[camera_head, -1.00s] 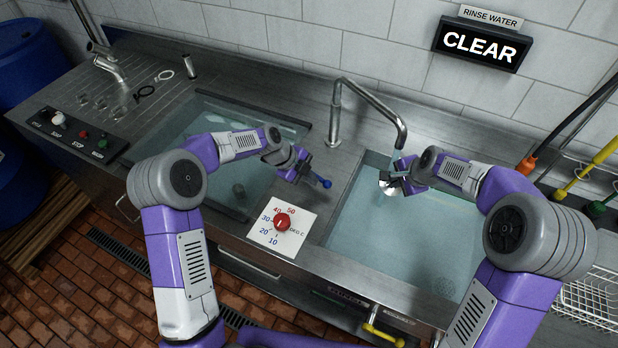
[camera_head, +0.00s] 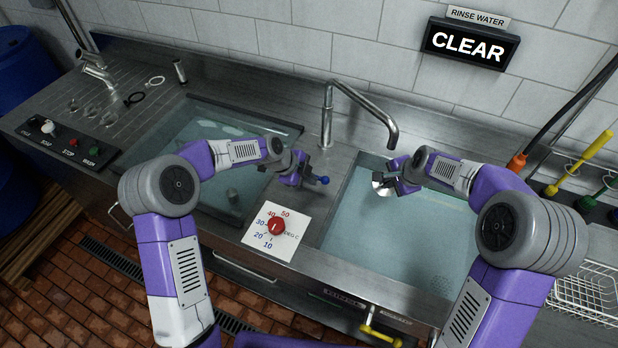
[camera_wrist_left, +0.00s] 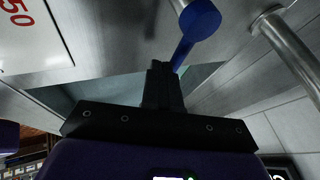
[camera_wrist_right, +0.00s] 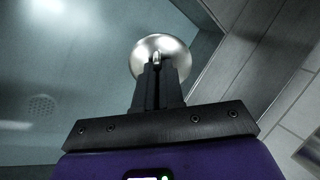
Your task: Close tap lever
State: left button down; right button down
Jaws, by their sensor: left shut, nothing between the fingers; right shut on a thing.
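My right gripper (camera_head: 390,187) is shut on a shiny round metal piece (camera_wrist_right: 160,60), held over the right basin.
The right basin (camera_head: 345,215) holds clear water, and the left one lies under my left arm. A temperature dial with a red knob (camera_head: 277,225) sits in front of the lever. A sign (camera_head: 468,45) on the wall reads CLEAR.

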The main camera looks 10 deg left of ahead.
pick_arm(q)
jog(key=s, duration=0.1)
jog(key=s+a+r, duration=0.1)
jog(key=s, duration=0.2)
jog(key=shift+a+r, duration=0.25)
jog(key=shift+a, duration=0.05)
jog(key=v, duration=0.9)
jog(key=shift+s, duration=0.2)
jog(key=shift+d, duration=0.1)
